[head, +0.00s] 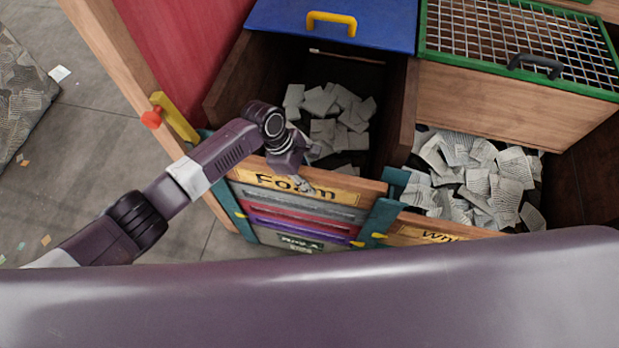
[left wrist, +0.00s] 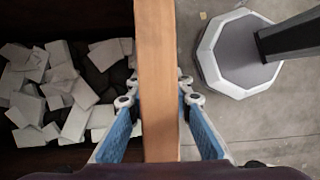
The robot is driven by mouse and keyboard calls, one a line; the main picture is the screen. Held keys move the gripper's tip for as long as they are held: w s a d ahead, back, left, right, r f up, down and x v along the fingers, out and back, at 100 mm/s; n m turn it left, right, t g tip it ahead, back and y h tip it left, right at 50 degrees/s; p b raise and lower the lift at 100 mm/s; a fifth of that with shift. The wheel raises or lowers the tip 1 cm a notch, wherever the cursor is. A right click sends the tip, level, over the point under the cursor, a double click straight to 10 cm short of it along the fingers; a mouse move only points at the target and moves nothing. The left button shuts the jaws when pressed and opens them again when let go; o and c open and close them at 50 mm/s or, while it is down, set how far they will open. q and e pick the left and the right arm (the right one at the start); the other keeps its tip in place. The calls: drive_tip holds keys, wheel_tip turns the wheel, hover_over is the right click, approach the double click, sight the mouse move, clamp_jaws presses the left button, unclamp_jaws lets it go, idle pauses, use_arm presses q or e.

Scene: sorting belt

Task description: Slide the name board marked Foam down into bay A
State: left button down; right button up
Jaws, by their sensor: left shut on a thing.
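The name board marked Foam (head: 345,190) is a wooden board with a yellow label. It lies across the front of the left bay, between a teal post on the left (head: 222,196) and one on the right (head: 380,216). My left gripper (head: 300,178) is shut on its top edge, near the middle. In the left wrist view the board (left wrist: 156,60) runs between my two blue-padded fingers (left wrist: 157,105). Below it are grey, red and purple slats (head: 300,222) and a small dark sign (head: 300,242), too small to read surely. My right gripper is out of view.
Behind the board is a bin with pale foam blocks (head: 335,110), under a blue lid (head: 345,25). To the right, a bin holds printed paper (head: 485,180) behind a board marked "Whi..." (head: 425,234). A yellow lever with a red knob (head: 172,115) sits at the left.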

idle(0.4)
use_arm(q)
drive_tip(key=shift+f, duration=0.55)
drive_tip(key=c, duration=1.8)
unclamp_jaws()
drive_tip(key=shift+o, duration=0.7)
drive_tip(key=shift+s+a+f, duration=0.1)
drive_tip(key=v, duration=1.2)
